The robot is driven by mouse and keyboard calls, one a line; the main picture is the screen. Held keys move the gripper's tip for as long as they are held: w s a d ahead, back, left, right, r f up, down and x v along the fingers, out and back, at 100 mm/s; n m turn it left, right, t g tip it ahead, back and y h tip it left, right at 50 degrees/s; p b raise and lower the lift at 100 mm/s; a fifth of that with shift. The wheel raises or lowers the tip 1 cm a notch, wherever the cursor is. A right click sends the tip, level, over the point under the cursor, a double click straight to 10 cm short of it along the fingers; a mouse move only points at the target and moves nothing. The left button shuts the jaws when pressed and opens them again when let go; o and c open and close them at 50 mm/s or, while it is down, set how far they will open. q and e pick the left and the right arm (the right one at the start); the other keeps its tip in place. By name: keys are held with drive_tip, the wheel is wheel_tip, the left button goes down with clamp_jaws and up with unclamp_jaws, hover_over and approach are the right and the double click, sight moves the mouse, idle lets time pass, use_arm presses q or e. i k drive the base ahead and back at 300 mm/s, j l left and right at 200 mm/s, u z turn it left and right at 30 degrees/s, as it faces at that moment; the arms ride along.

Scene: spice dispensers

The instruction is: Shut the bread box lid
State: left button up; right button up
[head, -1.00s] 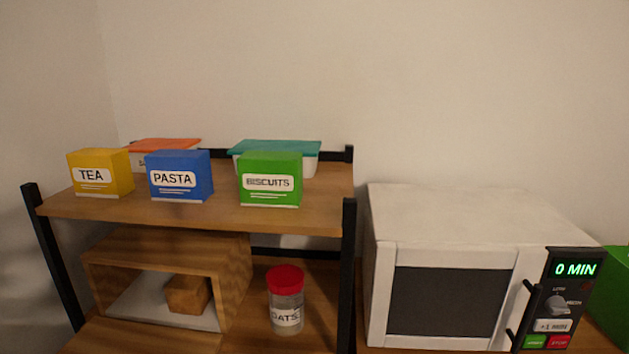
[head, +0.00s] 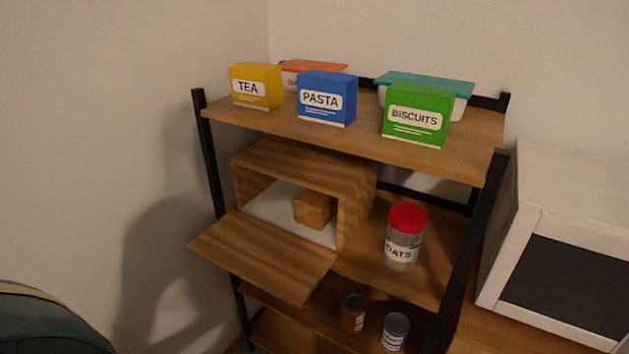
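The wooden bread box (head: 358,200) stands on the middle shelf, at its left side. Its lid (head: 265,255) is open. The lid is hinged at the bottom front edge and sticks out toward me past the shelf edge, tilted a little downward. A brown loaf-like block (head: 313,208) sits inside on a white floor. Neither of my grippers is in view.
A red-capped oats jar (head: 405,238) stands right of the box. The top shelf holds tea (head: 256,87), pasta (head: 326,98) and biscuits (head: 415,116) boxes with tubs behind. Two cans (head: 353,313) stand lower. A microwave (head: 560,275) is at right. A black post (head: 478,240) fronts the shelf.

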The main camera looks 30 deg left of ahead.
sight(289, 266)
drive_tip(key=i+u, duration=0.1)
drive_tip(key=u, duration=0.35)
drive_tip(key=i+u, duration=0.1)
drive_tip(key=u, duration=0.35)
drive_tip(key=i+u, duration=0.1)
drive_tip(key=u, duration=0.35)
drive_tip(key=i+l+u, duration=0.1)
drive_tip(key=u, duration=0.35)
drive_tip(key=l+u, duration=0.1)
drive_tip(key=u, duration=0.35)
drive_tip(key=i+l+u, duration=0.1)
drive_tip(key=u, duration=0.35)
